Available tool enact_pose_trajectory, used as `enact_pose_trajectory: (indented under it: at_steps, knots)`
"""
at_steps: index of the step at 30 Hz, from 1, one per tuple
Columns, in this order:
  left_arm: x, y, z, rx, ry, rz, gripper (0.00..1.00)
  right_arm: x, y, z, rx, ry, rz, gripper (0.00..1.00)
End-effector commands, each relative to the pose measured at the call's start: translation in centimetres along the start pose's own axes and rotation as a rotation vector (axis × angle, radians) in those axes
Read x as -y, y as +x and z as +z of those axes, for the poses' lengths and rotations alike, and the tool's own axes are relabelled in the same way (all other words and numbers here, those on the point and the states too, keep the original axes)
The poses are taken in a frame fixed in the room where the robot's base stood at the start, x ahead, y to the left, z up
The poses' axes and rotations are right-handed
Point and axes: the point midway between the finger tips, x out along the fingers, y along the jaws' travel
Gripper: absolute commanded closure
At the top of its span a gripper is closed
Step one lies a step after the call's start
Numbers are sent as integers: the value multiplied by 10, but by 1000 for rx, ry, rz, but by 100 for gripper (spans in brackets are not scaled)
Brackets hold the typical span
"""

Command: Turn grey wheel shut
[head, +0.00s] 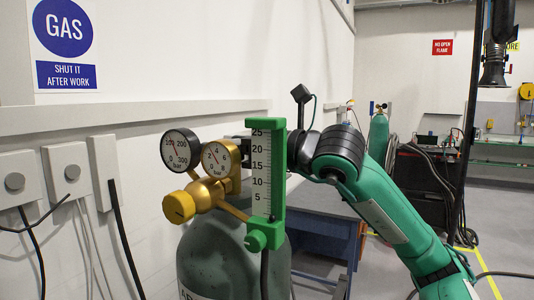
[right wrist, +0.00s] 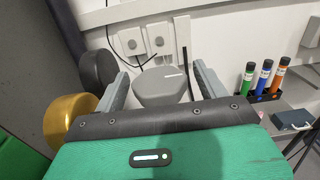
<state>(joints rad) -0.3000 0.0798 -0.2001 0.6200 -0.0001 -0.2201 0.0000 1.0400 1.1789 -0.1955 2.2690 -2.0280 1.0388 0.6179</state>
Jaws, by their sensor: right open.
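The grey wheel (right wrist: 162,88) shows in the right wrist view, with a short white mark on its top. My right gripper (right wrist: 161,72) is open, with one grey finger on each side of the wheel. A gap shows between the wheel and the fingers; I cannot tell whether they touch it lower down. In the head view my right arm reaches in from the right behind the green flow gauge, which hides much of the gripper. The wheel cannot be made out there. The green gas cylinder (head: 205,262) stands upright below. My left gripper is not in view.
A brass regulator with a yellow knob (head: 179,207) and two round dials (head: 221,159) sits in front of the cylinder top. The green flow gauge (head: 261,180) stands close to my right wrist. Wall boxes (head: 66,171) with cables are at left. Coloured tubes (right wrist: 264,78) stand on a shelf.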

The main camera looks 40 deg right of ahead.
Motion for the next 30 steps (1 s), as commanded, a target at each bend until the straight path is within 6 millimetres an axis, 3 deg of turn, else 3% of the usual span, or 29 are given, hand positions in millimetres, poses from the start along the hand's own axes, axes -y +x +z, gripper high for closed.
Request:
enact_pose_trajectory:
  at_steps: [1,11,15,21,30]
  knots:
    - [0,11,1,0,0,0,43,0,-11,-6,1,-5,-4,27]
    - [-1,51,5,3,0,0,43,1,-79,-7,1,-2,-4,27]
    - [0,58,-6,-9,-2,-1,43,0,-100,-5,1,-2,-2,27]
    - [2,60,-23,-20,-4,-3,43,0,-115,-3,-1,0,-1,27]
    - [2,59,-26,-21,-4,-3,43,0,-118,0,0,-1,0,27]
